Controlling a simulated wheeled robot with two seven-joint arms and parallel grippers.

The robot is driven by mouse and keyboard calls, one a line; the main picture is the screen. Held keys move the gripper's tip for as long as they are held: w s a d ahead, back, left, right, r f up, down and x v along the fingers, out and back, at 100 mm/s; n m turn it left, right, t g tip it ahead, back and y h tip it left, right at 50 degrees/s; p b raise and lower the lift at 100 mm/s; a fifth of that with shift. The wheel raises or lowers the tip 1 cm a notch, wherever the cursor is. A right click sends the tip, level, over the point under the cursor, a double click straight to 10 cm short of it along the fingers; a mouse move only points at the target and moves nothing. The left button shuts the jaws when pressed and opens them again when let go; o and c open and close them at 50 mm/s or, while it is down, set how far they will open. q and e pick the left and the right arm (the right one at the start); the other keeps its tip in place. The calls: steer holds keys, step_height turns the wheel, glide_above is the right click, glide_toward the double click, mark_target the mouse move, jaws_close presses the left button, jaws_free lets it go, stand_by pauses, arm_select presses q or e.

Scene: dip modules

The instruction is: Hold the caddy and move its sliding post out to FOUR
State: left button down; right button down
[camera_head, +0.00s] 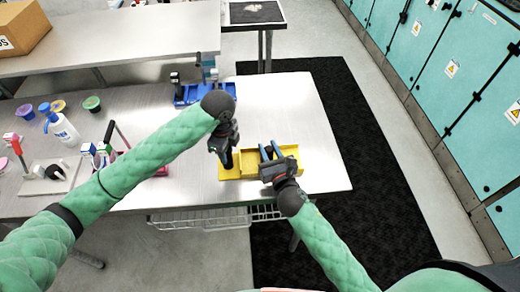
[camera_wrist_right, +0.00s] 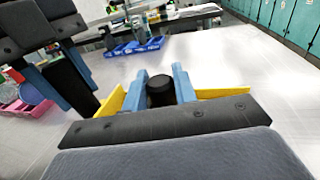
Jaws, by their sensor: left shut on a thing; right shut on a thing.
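The yellow caddy (camera_head: 246,161) sits on the metal table near its front edge. Its yellow wall also shows in the right wrist view (camera_wrist_right: 222,93). My left gripper (camera_head: 226,157) is shut on a dark upright part at the caddy's left end, which looks like its handle. My right gripper (camera_head: 269,154) points down over the right part of the caddy. Its blue fingers are shut around a round black knob (camera_wrist_right: 160,89), which appears to be the top of the sliding post. The grippers hide much of the caddy, and I cannot read any position marks.
A blue caddy (camera_head: 190,94) stands farther back on the table. A white spray bottle (camera_head: 64,130), colored tubs (camera_head: 92,103) and a small white stand (camera_head: 50,176) are on the left. The table (camera_head: 310,120) right of the yellow caddy is clear up to its edge.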

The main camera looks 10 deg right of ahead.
steer(key=shift+d, duration=2.2)
steer(key=c, duration=1.1)
jaws_free()
steer(key=shift+s, duration=0.1)
steer(key=shift+v, duration=5.9)
arm_select(q)
steer(key=c, duration=0.9)
jaws_free()
steer(key=shift+c, duration=0.2)
